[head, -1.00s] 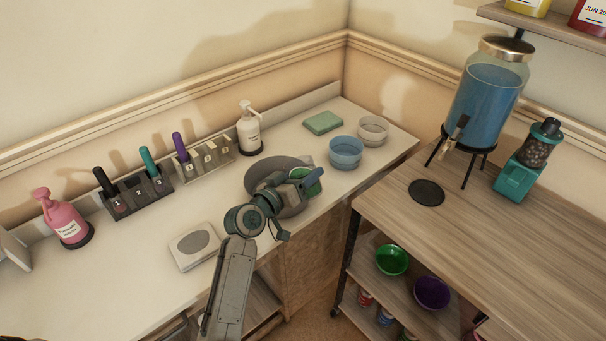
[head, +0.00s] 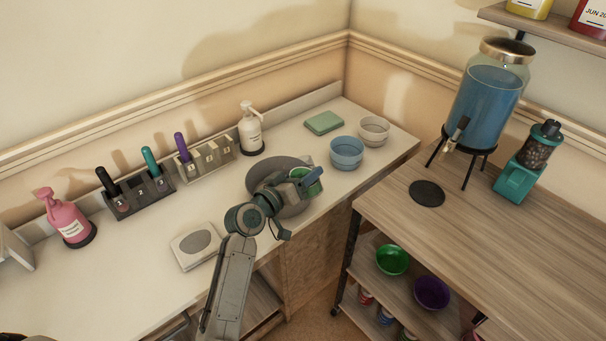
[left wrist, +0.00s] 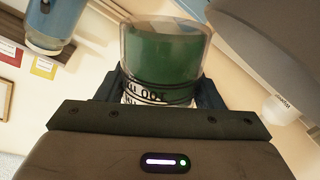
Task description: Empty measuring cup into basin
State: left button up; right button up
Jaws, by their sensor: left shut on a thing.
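The measuring cup is a clear cylinder with green in it. In the head view the measuring cup (head: 313,187) is at the end of my left arm. In the left wrist view the measuring cup (left wrist: 165,55) sits between the fingers, with dark lettering on a white band. My left gripper (head: 303,183) is shut on it; in the left wrist view the gripper (left wrist: 160,93) shows a finger on each side. The grey round basin (head: 266,166) is on the white counter, and the gripper and cup overlap it in the head view. The arm hides part of the basin.
A blue bowl (head: 347,152), a clear bowl (head: 374,130) and a green sponge (head: 324,122) lie right of the basin. A white pump bottle (head: 250,130) stands behind it. A pen rack (head: 140,195) and white scale (head: 195,246) are left. A wooden table (head: 500,225) is right.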

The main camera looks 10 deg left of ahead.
jog(key=shift+s, duration=0.25)
pick_arm(q)
jog(key=shift+w+a+n+p, duration=0.1)
jog(key=shift+a+n+p, duration=0.05)
jog(key=shift+n+p, duration=0.25)
pick_arm(e)
jog(key=shift+a, duration=0.1)
jog(key=shift+s, duration=0.1)
pick_arm(q)
jog(key=shift+w+a+p, duration=0.1)
jog(key=shift+a+p, duration=0.05)
jog(key=shift+p, duration=0.15)
jog(key=shift+n, duration=0.4)
pick_arm(e)
jog(key=shift+s+r, duration=0.3)
jog(key=shift+s, duration=0.35)
pick_arm(q)
jog(key=shift+a+p, duration=0.1)
jog(key=shift+p, duration=0.2)
pick_arm(e)
jog(key=shift+r, duration=0.1)
pick_arm(q)
jog(key=shift+w+n+g+p, duration=0.1)
jog(key=shift+n+g+p, duration=0.3)
jog(key=shift+n, duration=0.3)
pick_arm(e)
jog(key=shift+s+r, duration=0.25)
jog(key=shift+r, duration=0.15)
